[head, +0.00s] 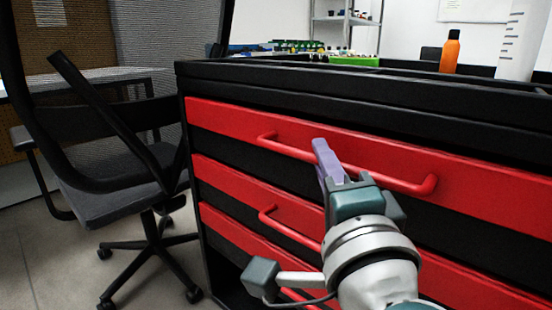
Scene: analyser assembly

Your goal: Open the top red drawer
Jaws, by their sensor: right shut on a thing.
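The top red drawer (225,117) is the uppermost red front of a black cabinet. It looks flush with the fronts below, with no gap visible. Its red bar handle (288,149) runs across the front. My right gripper (322,158), with purple fingers, comes up from the lower right and is shut on the middle of this handle. The fingers and the wrist hide part of the handle and of the drawer front. My left gripper is not in view.
More red drawers with handles (268,215) lie below. An orange bottle (450,52), a white cylinder (520,40) and a green tray (354,60) stand on or behind the cabinet top (300,82). An office chair (110,185) stands close on the left.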

